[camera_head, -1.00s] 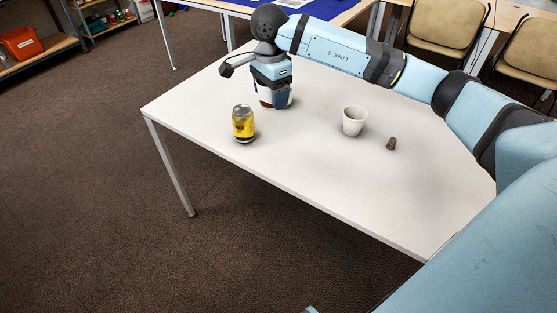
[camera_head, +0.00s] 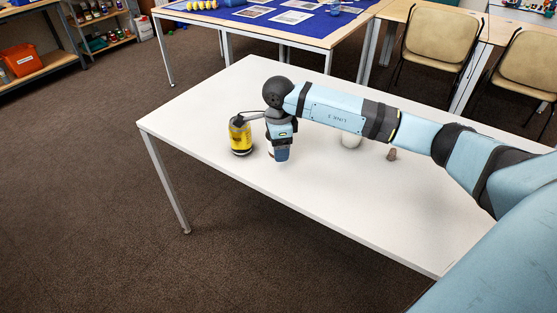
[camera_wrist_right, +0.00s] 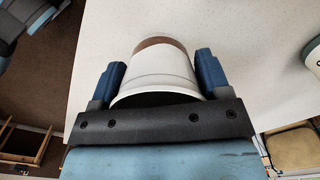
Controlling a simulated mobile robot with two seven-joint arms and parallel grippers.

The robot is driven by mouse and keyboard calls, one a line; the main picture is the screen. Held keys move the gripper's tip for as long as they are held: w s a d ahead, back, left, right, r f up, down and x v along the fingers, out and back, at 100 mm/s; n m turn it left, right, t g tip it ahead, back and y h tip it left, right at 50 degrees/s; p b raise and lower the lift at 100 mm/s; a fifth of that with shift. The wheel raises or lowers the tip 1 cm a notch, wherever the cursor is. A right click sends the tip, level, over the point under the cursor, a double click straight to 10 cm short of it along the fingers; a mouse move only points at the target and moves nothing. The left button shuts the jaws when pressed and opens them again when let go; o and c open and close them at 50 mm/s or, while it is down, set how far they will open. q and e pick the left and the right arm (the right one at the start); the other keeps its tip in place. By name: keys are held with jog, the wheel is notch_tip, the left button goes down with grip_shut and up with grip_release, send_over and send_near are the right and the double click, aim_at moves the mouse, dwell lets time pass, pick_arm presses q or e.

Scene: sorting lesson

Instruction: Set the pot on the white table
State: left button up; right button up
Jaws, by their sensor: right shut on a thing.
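My right gripper (camera_head: 281,155) is over the left part of the white table (camera_head: 330,195), just right of a yellow can. It is shut on the pot; in the right wrist view the two blue fingers sit on either side of the pot (camera_wrist_right: 163,68). The pot is white with a brown band at its far end. In the head view the gripper hides most of the pot, and I cannot tell whether its base touches the table. My left gripper is not in view.
The yellow can (camera_head: 240,138) stands close to my gripper on its left. A white cup (camera_head: 350,141) is partly hidden behind my right arm. A small brown lump (camera_head: 392,155) lies right of the cup. The table's near middle and far left are clear.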

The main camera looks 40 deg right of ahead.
aim_at(279, 168)
notch_tip(279, 168, down, 5)
jog(key=shift+r+b, duration=0.1)
jog(key=shift+b, duration=0.3)
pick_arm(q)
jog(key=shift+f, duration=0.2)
pick_arm(e)
jog(key=o, duration=0.9)
jog(key=shift+f, duration=0.2)
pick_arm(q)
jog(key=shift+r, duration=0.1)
pick_arm(e)
jog(key=shift+r, duration=0.5)
pick_arm(q)
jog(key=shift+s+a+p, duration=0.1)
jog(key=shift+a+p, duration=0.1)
jog(key=shift+p, duration=0.85)
pick_arm(e)
notch_tip(279, 168, up, 11)
jog(key=shift+r, duration=0.2)
